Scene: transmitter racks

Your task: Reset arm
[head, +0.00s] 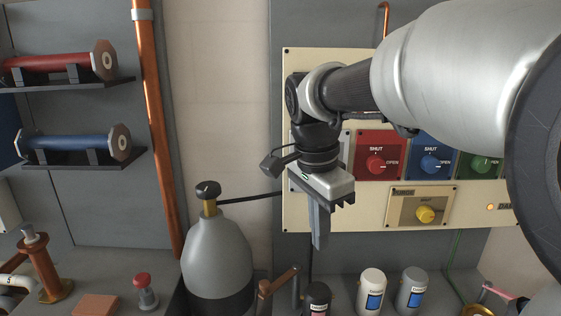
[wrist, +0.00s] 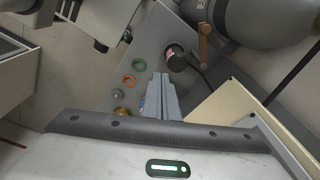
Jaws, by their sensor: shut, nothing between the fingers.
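My gripper (head: 319,226) hangs pointing down in front of the cream valve panel (head: 376,215) in the head view. Its fingers are together with nothing between them. In the wrist view the shut fingers (wrist: 161,80) point over the grey bench. My arm reaches in from the right and covers the upper right part of the panel. The gripper also hides part of the panel's left side. Its fingertips are above the bench and apart from the objects on it.
A grey cylinder (head: 217,262) stands left of the gripper. White (head: 371,290) and grey (head: 411,288) canisters stand below. Red (head: 45,64) and blue (head: 65,143) rods rest on wall brackets.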

